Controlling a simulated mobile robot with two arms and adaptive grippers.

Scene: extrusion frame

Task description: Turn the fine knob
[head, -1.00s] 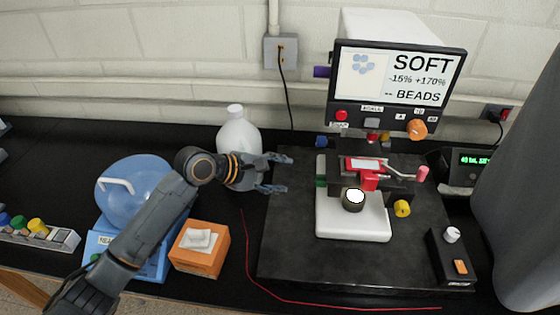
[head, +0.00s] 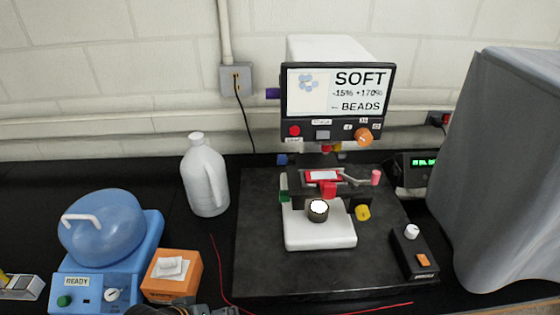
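A microscope-like device with a screen (head: 338,91) reading "SOFT", "-15% +170%" and "BEADS" stands on a dark slab (head: 270,270). A yellow knob (head: 362,212) sits low on the device's right side. A large orange knob (head: 364,137) is on the panel under the screen, and a blue knob (head: 282,160) is at the left. I cannot read which one is the fine knob. A red stage (head: 323,176) is above the white base (head: 320,238). Only a dark piece of my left arm shows at the bottom edge; its fingertips are out of sight. My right gripper is not seen.
A white jug (head: 204,178) stands left of the slab. A blue centrifuge-like machine (head: 105,230) and an orange tissue box (head: 172,275) are at the left front. A small control box (head: 413,250) and a grey covered object (head: 510,180) are at the right. A red cord lies along the front.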

